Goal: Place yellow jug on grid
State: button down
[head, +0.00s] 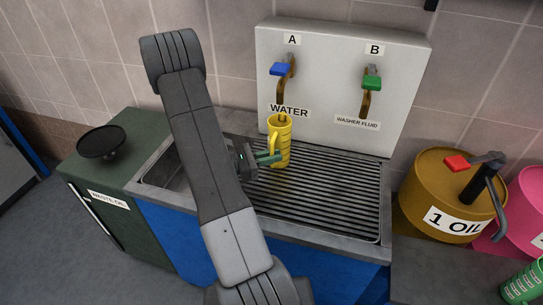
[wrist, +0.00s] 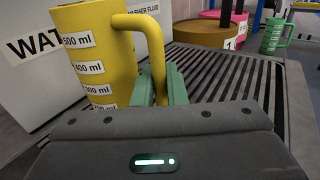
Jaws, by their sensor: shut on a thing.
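The yellow jug (head: 283,147) is upright over the left back part of the grid, under tap A with the blue handle. My gripper (head: 268,157) is shut on the jug's handle from the left. In the wrist view the jug (wrist: 97,58) shows its volume labels, and the green fingers (wrist: 162,88) close around the lower handle. The dark slatted grid (head: 325,195) spreads to the right and front of the jug. The jug's base is hidden in the wrist view; I cannot tell whether it touches the grid.
The white panel (head: 335,60) carries tap A (head: 281,70) and tap B (head: 372,82) behind the grid. A sink basin lies left, partly behind my arm. An oil drum (head: 448,195) and a green jug (head: 522,285) stand at the right. Most of the grid is clear.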

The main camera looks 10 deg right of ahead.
jog(key=shift+f, duration=0.2)
jog(key=c, duration=1.5)
grip_release()
jog(key=shift+o, duration=0.2)
jog(key=shift+r, duration=0.2)
jog(key=shift+a, duration=0.15)
jog(key=a+b, duration=0.1)
jog(key=a, duration=0.2)
jog(key=s+a, duration=0.1)
jog(key=a, duration=0.3)
jog(key=s+a+b, duration=0.1)
jog(key=a, duration=0.3)
jog(key=shift+s+a+b, duration=0.2)
jog(key=shift+a+b, duration=0.05)
jog(key=shift+b, duration=0.1)
